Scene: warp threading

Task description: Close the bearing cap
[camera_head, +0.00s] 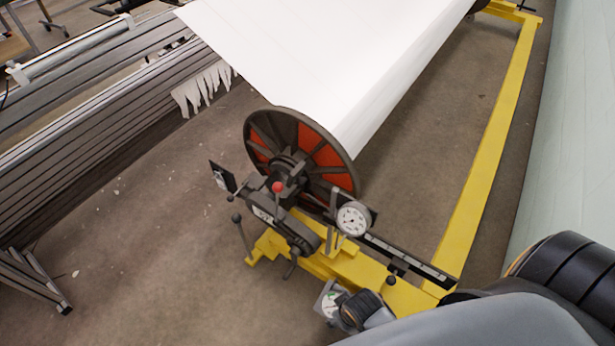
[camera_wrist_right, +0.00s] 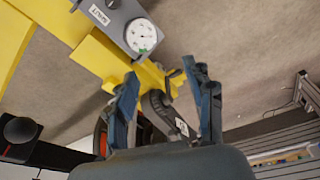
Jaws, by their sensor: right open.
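The dark bearing assembly (camera_head: 288,170) sits at the hub of the warp beam's near end in the head view. A red-knobbed lever (camera_head: 278,187) stands on it, and a dark labelled arm (camera_head: 285,224) extends below. I cannot clearly tell the cap's outline or how far open it is. In the right wrist view, my right gripper (camera_wrist_right: 162,72) is open, its two blue-grey fingers apart. A dark curved part (camera_wrist_right: 158,108) and a labelled piece (camera_wrist_right: 182,127) show between the fingers, with no visible grip on them. My left gripper is in neither view.
A round dial gauge (camera_head: 353,219) is beside the bearing and shows in the wrist view too (camera_wrist_right: 141,35). The yellow frame (camera_head: 484,165) runs along the right. White warp sheet (camera_head: 330,50) covers the beam. Slatted grey rails (camera_head: 95,115) lie left, with bare floor (camera_head: 160,240) in front.

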